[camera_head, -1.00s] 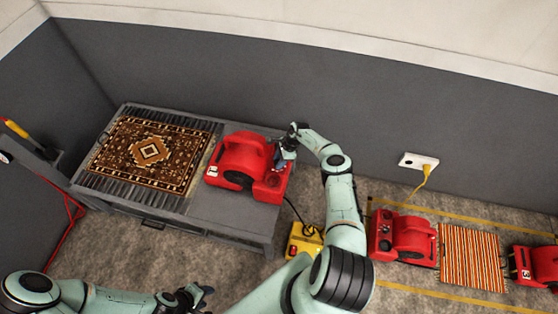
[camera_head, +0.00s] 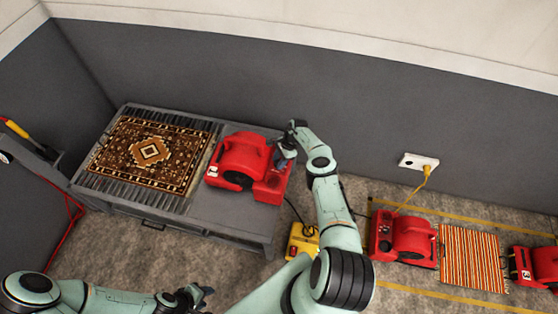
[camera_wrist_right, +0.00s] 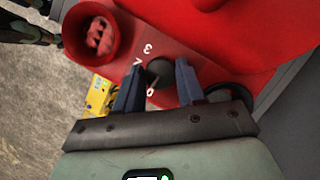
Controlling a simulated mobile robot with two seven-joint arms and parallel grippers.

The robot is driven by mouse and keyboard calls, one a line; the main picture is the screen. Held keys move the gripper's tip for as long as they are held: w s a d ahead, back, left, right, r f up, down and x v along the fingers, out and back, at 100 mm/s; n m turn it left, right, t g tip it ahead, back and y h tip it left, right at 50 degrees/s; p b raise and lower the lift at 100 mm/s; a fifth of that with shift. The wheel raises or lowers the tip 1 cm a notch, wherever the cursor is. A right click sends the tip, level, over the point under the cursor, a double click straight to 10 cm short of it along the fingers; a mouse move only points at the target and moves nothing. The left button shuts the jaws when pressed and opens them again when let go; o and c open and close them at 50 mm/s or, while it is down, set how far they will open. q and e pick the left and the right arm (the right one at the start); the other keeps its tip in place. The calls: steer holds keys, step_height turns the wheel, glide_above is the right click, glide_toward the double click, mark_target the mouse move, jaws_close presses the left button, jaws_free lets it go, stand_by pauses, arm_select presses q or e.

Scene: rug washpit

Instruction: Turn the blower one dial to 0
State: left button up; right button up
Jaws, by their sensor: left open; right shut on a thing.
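The red blower (camera_head: 243,155) with a small white number label stands on the right part of the grey table. My right gripper (camera_head: 284,160) reaches down onto its right end. In the right wrist view, its two blue-grey fingers (camera_wrist_right: 158,76) stand on either side of a dark round dial (camera_wrist_right: 160,71) and are shut on it. White marks, among them a 3 and what looks like a 0, are printed around the dial on the red panel. The dial's exact pointing is hard to tell. My left gripper (camera_head: 199,297) is open and empty at the bottom, away from the blower.
A patterned rug (camera_head: 150,152) lies on the slatted left part of the table (camera_head: 232,208). A yellow box (camera_head: 302,243) sits on the floor beside it. Two more red blowers (camera_head: 403,238) (camera_head: 535,264) flank a striped rug (camera_head: 470,258) on the floor. A wall socket (camera_head: 418,161) holds a yellow plug.

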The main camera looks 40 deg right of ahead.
steer(key=o, duration=1)
steer(key=shift+s+d+f, duration=0.1)
steer(key=shift+s, duration=0.05)
arm_select(q)
steer(key=shift+s, duration=0.1)
arm_select(e)
steer(key=shift+d+r, duration=0.15)
steer(key=shift+r, duration=0.15)
steer(key=b+v, duration=0.2)
steer(key=v, duration=0.2)
steer(key=shift+s+d+r, duration=0.15)
steer(key=shift+d+r, duration=0.05)
steer(key=shift+r, duration=0.1)
arm_select(q)
steer(key=s+f, duration=0.2)
steer(key=s, duration=0.1)
steer(key=shift+f, duration=0.25)
arm_select(e)
steer(key=v, duration=0.8)
steer(key=shift+a, duration=0.1)
